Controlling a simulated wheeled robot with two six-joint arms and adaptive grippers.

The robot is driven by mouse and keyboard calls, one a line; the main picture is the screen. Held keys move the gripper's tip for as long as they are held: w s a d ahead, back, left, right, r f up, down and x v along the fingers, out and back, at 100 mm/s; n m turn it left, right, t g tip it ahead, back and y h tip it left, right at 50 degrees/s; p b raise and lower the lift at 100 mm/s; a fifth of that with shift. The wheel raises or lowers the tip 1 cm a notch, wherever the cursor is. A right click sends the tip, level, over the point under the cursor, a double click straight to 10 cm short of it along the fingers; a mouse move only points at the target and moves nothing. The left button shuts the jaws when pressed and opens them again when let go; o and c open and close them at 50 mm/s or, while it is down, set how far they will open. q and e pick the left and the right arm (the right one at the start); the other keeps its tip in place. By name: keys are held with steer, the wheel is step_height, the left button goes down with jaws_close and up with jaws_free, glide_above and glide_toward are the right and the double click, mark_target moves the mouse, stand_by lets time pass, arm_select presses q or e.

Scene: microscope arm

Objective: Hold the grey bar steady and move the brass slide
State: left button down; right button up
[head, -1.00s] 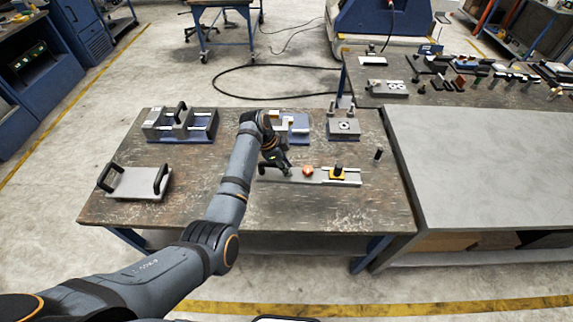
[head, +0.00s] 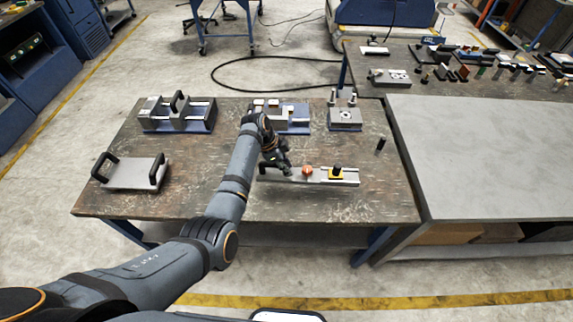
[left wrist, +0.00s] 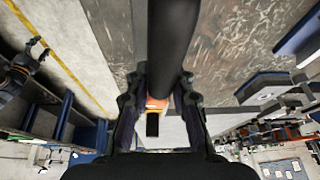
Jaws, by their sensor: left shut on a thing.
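The grey bar (head: 318,182) lies left to right near the middle of the wooden workbench. The brass slide (head: 337,174), yellowish with a black knob, sits on it toward its right end. A round orange-copper knob (head: 307,170) stands on the bar left of the slide. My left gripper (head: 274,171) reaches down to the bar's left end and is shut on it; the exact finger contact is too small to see. In the left wrist view the fingers (left wrist: 158,98) flank a dark cylinder, with an orange part (left wrist: 156,103) between them.
Behind the bar stand a fixture with a black handle (head: 177,118), a blue-and-white fixture (head: 294,120) and a grey block (head: 344,118). A plate with two black handles (head: 132,173) lies at left. A small black post (head: 380,145) stands at right. The bench's front strip is clear.

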arm_select(q)
steer(key=shift+f+b, duration=0.95)
steer(key=shift+f, duration=0.65)
steer(key=shift+s+f+b, duration=0.1)
steer(key=shift+f+b, duration=1.6)
steer(key=shift+f, duration=0.9)
steer(key=shift+f+b, duration=0.3)
steer(key=shift+f, duration=0.1)
steer(key=shift+f, duration=0.15)
steer(key=shift+s, duration=0.1)
